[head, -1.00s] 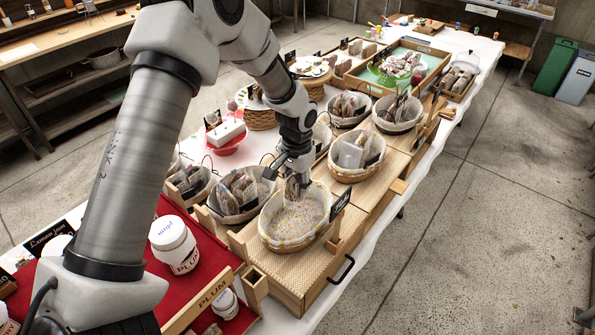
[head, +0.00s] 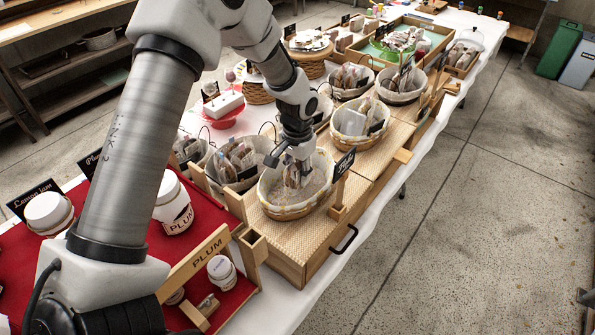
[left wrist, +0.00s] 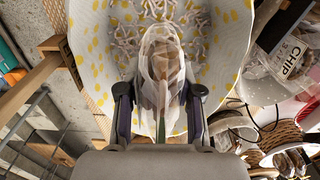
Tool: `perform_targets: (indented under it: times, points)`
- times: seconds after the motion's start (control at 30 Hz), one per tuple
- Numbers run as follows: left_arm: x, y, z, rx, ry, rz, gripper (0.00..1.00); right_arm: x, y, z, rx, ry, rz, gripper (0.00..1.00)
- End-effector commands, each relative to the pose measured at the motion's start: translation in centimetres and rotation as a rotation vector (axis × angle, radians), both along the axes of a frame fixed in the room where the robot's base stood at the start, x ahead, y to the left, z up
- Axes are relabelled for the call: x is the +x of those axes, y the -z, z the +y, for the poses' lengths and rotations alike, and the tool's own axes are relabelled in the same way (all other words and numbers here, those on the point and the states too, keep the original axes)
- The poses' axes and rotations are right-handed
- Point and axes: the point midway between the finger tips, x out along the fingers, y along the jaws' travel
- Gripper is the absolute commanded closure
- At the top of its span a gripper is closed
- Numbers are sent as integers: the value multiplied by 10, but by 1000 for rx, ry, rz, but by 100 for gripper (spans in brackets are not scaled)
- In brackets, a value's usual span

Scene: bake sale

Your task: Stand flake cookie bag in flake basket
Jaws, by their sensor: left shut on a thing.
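My left gripper (head: 291,154) is shut on a clear cookie bag (head: 292,174) with brown contents. In the left wrist view the bag (left wrist: 160,65) is held between the two fingers (left wrist: 160,105) and stands out over the basket's inside. The basket (head: 289,210) is wicker with a pale, yellow-dotted liner, and its lined rim also shows in the left wrist view (left wrist: 85,40). Crinkled paper shreds lie on its floor. The bag is within the basket's rim in the head view; I cannot tell whether it touches the floor. My right gripper is not in view.
Filled baskets stand close by, one to the left (head: 235,162) and one behind (head: 358,122). A small dark sign (head: 345,163) is at the basket's right. Plum jars (head: 172,205) stand on the red tray at front left. A CHIP sign (left wrist: 292,65) shows beside the basket.

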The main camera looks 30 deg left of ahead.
Motion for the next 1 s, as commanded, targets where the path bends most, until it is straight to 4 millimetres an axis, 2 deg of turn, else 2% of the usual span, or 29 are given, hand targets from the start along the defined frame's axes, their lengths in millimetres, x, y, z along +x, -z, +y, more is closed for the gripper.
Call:
perform_targets:
  times: [0.87, 0.9, 0.93, 0.97, 1.0]
  points:
    - [0, 12, 0, 0, 0, 1, 82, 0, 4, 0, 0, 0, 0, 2]
    - [0, 12, 0, 0, 0, 0, 51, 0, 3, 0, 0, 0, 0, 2]
    - [0, 12, 0, 0, 0, 0, 40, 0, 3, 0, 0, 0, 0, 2]
    - [0, 12, 0, 0, 0, 0, 36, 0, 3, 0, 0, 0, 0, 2]
    - [0, 12, 0, 0, 0, 0, 36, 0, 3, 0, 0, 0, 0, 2]
